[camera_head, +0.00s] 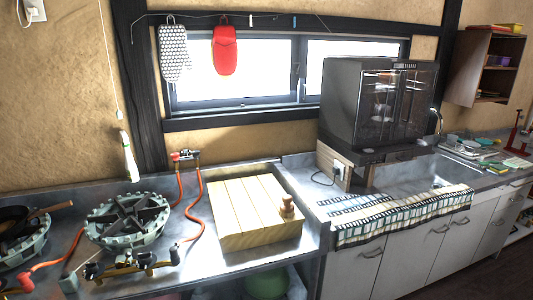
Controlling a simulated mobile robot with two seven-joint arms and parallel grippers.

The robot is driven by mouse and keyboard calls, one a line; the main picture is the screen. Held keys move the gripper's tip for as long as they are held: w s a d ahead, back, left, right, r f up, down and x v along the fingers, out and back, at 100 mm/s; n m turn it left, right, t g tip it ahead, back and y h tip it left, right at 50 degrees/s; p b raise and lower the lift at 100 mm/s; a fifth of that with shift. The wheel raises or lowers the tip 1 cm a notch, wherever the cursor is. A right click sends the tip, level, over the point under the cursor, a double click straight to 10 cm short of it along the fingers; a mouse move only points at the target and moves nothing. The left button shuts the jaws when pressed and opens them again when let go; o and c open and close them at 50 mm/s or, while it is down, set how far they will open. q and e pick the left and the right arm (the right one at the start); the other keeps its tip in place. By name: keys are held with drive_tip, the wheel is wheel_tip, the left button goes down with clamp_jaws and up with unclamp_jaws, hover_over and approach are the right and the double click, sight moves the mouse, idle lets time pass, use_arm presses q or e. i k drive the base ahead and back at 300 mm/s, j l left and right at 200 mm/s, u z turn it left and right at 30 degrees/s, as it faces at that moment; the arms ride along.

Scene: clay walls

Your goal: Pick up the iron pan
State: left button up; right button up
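A dark pan (12,218), which looks like the iron pan, sits at the far left edge on a gas burner (36,240). The frame cuts off part of the pan. A brown wooden handle or utensil (52,209) points from it to the right; I cannot tell which it is. Neither of my grippers is in view.
A second, empty burner (128,222) stands right of the pan, with orange gas hoses (190,210) beside it. A wooden slatted box (255,212) is further right. A dark glass-fronted cabinet (375,100) stands by the sink.

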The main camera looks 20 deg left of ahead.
sight(13, 219)
drive_tip(key=u, duration=2.45)
